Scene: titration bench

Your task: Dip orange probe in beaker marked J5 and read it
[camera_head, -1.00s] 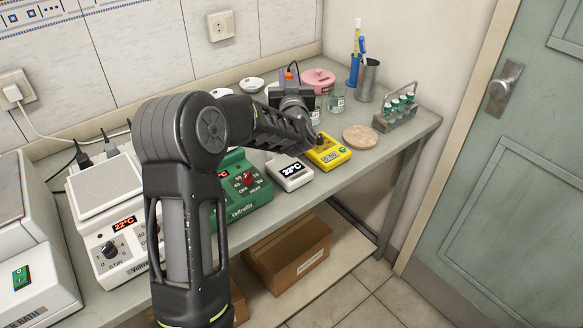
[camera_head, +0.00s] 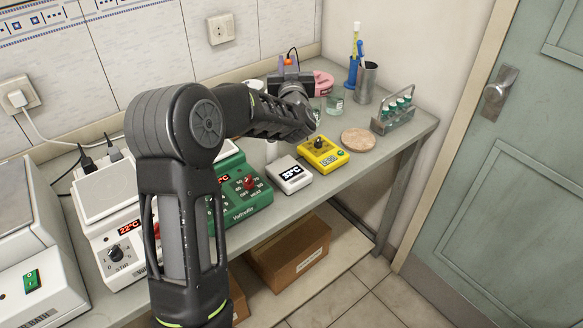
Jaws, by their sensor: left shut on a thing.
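My left arm comes in from the left and reaches over the bench. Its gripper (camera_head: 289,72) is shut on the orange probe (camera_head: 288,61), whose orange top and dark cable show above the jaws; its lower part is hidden. Glass beakers stand behind and to the right of the gripper, one clearly visible (camera_head: 335,103) and another (camera_head: 315,112) partly covered by my arm. Their labels are too small to read, so I cannot tell which is J5. A white meter (camera_head: 290,174) with a temperature display lies in front. My right gripper is not in view.
A yellow device (camera_head: 322,153), a round cork mat (camera_head: 358,139), a rack of green-capped vials (camera_head: 395,112), a metal cup (camera_head: 367,82) and a pink pot (camera_head: 324,82) stand nearby. A green hotplate (camera_head: 240,195) sits left of the meter.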

